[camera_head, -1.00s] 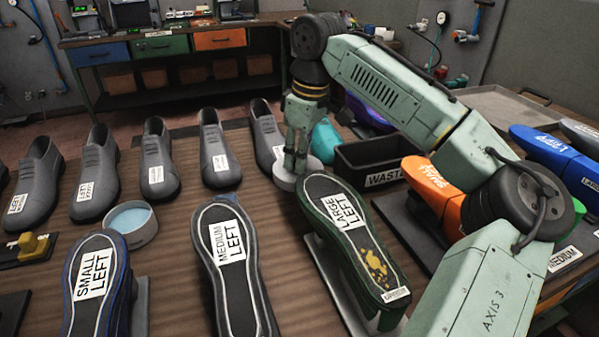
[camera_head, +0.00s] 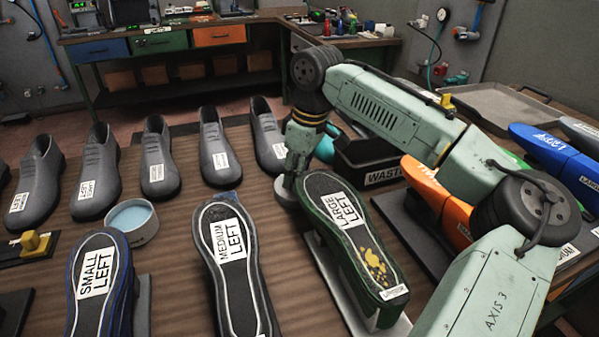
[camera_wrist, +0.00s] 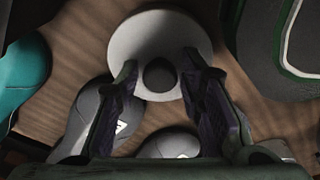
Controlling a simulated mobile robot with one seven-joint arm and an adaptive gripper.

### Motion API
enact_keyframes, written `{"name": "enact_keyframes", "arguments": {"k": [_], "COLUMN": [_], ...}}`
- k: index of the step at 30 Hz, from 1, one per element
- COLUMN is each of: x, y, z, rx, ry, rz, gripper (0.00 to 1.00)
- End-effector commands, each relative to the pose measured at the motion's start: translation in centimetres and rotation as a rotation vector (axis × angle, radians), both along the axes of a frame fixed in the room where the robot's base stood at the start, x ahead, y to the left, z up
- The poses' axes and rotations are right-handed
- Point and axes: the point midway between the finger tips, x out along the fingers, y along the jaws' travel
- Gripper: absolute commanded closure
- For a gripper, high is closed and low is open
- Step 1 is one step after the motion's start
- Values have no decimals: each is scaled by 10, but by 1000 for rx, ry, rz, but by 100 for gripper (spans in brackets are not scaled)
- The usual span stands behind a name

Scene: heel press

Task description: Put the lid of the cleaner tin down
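The lid (camera_head: 283,196), a pale round disc, is at the wood table surface beside the toe of the large left shoe (camera_head: 340,212). In the wrist view the lid (camera_wrist: 133,42) shows from above with a dark round knob (camera_wrist: 160,75) at its middle. My gripper (camera_wrist: 160,68) is over the lid, one finger on each side of the knob. Narrow pale gaps show between fingers and knob, so it looks open. In the head view my gripper (camera_head: 288,183) hides part of the lid. The open tin (camera_head: 146,232) with light blue contents stands to the left.
Grey shoes (camera_head: 214,150) stand in a row behind. The medium left shoe (camera_head: 236,260) and small left shoe (camera_head: 98,285) lie soles up in front. A black waste bin (camera_head: 372,158) and a teal object (camera_head: 325,148) are close to the right. Bare table lies left of the lid.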

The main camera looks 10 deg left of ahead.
Motion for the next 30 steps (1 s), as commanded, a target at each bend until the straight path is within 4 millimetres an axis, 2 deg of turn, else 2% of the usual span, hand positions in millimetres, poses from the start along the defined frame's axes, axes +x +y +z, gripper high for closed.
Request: {"name": "enact_keyframes", "arguments": {"k": [3, 11, 15, 17, 30], "x": [0, 0, 0, 0, -3], "y": [0, 0, 0, -1, -14], "z": [0, 0, 7, 15, 103], "rx": [0, 0, 2, 3, 1], "ry": [0, 0, -1, -2, 0], "rz": [0, 0, -1, -1, 1], "gripper": [55, 55, 55, 55, 55]}}
